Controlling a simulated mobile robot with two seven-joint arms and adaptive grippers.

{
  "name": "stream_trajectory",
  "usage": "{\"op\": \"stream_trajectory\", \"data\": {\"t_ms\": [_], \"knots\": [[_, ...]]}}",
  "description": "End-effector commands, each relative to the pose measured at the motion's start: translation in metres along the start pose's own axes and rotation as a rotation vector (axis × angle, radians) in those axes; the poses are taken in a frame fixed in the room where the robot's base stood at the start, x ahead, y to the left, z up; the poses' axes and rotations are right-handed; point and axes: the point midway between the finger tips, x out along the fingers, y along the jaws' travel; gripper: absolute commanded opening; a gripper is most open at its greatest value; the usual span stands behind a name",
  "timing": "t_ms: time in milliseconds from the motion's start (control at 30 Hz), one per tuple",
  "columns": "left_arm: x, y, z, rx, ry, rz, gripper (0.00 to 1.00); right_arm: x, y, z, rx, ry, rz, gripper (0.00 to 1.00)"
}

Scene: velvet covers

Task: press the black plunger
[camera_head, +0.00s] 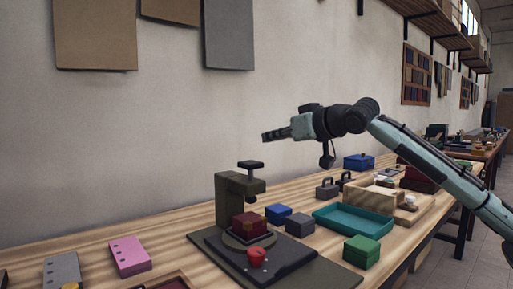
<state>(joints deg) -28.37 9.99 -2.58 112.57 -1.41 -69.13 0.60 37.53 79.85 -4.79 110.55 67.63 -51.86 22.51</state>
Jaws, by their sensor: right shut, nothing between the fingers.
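The black plunger (250,164) has a flat cap on a short stem. It stands raised on top of an olive-grey press (230,198) on the table. A dark red block (248,225) sits under the press arm. My right gripper (268,136) is shut and empty. It points left in the air, appearing above and slightly right of the plunger, apart from it. How far it is from the plunger in depth is hard to tell. My left gripper is not in view.
A red knob (257,256) sits at the front of the press's dark base (292,262). Blue, grey and green boxes and a teal tray (353,221) stand to the right. Air around the plunger looks clear.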

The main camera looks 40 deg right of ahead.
Motion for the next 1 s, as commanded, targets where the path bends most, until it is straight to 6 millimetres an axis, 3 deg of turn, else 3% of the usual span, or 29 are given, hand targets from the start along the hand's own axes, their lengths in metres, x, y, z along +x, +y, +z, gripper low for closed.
{"op": "stream_trajectory", "data": {"t_ms": [200,367,433,600,1000], "knots": [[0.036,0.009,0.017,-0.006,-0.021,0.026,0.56,0.040,-0.004,-0.005,0.003,0.001,-0.006,0.00],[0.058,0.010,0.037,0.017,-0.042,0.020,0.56,0.061,-0.002,-0.003,0.001,0.001,-0.003,0.00],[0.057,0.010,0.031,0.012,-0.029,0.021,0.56,0.065,-0.001,0.013,-0.003,-0.006,0.001,0.00],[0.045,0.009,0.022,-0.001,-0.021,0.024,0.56,0.069,0.000,0.032,-0.003,-0.004,0.001,0.00],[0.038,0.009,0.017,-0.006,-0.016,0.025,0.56,0.071,-0.001,0.039,-0.001,-0.001,0.000,0.00]]}}
